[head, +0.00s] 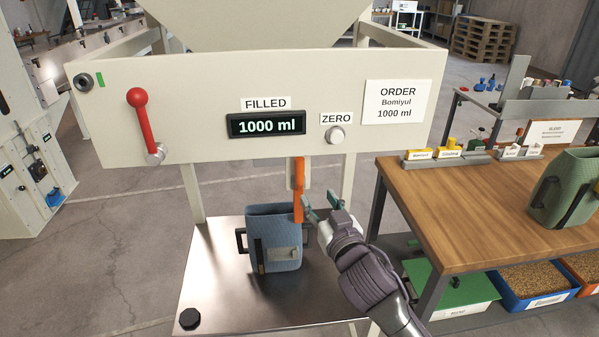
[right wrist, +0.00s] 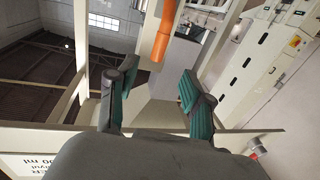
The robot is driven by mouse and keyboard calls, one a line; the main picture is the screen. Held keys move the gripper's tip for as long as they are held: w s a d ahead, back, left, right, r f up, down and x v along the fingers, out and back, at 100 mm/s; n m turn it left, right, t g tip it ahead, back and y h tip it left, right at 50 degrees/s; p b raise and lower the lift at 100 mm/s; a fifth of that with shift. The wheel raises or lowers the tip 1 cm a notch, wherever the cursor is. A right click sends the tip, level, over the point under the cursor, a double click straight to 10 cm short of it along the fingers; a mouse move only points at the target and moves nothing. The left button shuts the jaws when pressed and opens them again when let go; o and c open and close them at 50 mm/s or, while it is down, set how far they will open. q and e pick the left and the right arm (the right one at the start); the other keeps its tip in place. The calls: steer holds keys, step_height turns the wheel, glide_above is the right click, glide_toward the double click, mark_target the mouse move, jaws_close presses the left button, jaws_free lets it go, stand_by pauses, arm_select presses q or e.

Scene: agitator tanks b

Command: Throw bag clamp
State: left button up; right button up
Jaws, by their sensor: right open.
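The bag clamp's orange lever (head: 299,190) hangs down below the panel, beside a pale mount. It also shows at the top of the right wrist view (right wrist: 165,32). A blue-grey bag (head: 272,236) with dark handles and a pale label stands upright on the metal platform, below the panel. My right gripper (head: 322,203) is just right of the lever. Its teal fingers are spread, with nothing held. In the right wrist view, the lever's lower end is beyond the open fingers (right wrist: 155,92). My left gripper is not in view.
The panel has a red lever (head: 141,118), a display (head: 266,125) reading 1000 ml, a zero button (head: 336,134) and an order card (head: 397,102). A wooden table (head: 470,205) with a green bag (head: 566,188) stands at the right. The metal platform (head: 215,285) is mostly clear.

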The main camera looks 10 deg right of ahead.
mark_target(301, 170)
steer(key=w, duration=0.4)
steer(key=w+a+p, duration=0.1)
steer(key=w, duration=0.4)
steer(key=w+a+p, duration=0.1)
steer(key=w, duration=0.3)
steer(key=shift+w+a+r, duration=0.15)
steer(key=shift+w+r, duration=0.1)
steer(key=shift+w, duration=0.05)
jaws_close()
